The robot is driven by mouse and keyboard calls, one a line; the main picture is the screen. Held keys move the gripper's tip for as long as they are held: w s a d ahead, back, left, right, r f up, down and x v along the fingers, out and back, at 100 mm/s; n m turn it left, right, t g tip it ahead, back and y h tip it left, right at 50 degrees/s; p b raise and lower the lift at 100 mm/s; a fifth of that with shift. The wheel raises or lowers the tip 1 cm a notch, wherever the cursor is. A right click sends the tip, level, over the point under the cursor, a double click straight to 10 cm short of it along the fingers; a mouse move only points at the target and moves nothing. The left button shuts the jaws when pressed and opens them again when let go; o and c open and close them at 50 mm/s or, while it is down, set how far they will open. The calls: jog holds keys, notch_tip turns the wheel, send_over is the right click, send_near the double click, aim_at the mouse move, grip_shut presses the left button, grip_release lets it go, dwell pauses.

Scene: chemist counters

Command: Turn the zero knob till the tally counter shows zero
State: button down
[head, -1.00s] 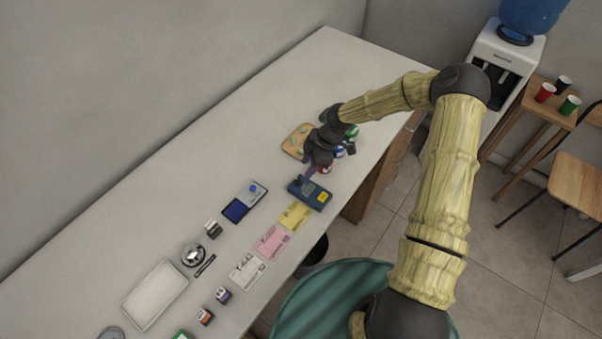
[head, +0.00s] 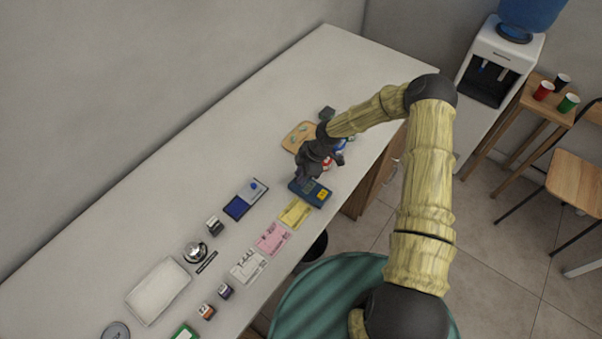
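The tally counter (head: 318,196) is a small dark blue box with a yellow patch on its right end. It lies near the front edge of the counter top. My gripper (head: 302,177) points down at the counter's left back end, close to it or touching it; I cannot tell which. The zero knob is hidden by my gripper at that end. The digits are too small to read. The gap between my fingers is too small and dark to judge.
Yellow (head: 295,213), pink (head: 272,238) and white slips lie in a row to the lower left. A blue ink pad (head: 238,207) and a bell (head: 195,252) lie behind them. A wooden board (head: 297,137) and several coloured items stand behind my gripper. The back wall side is clear.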

jog(key=shift+m+b, duration=0.3)
jog(key=shift+b, duration=0.1)
jog(key=m+b, duration=0.1)
jog(key=m+t+b, duration=0.1)
jog(key=m+b, duration=0.1)
jog(key=shift+s+f+t, duration=0.15)
jog(key=shift+t, duration=0.15)
jog(key=m+t+b, duration=0.1)
jog(key=m+b, duration=0.2)
jog(key=m+t+h+b, duration=0.1)
jog(key=m+b, duration=0.1)
jog(key=b, duration=0.1)
jog(key=shift+s+a+m, duration=0.15)
jog(key=shift+m, duration=0.25)
jog(key=m+t+h+b, duration=0.1)
jog(key=m+b, duration=0.2)
jog(key=shift+s+a+m, duration=0.1)
jog(key=shift+a+m, duration=0.05)
jog(key=shift+m, duration=0.15)
jog(key=shift+a+r+m+h+b, duration=0.15)
jog(key=shift+m+h+b, duration=0.2)
jog(key=shift+m+b, duration=0.45)
jog(key=shift+d+r+m+h+b, duration=0.1)
jog(key=shift+m+h+b, duration=0.25)
jog(key=shift+m, duration=0.75)
jog(key=c, duration=1.3)
grip_release()
jog(key=shift+s, duration=0.1)
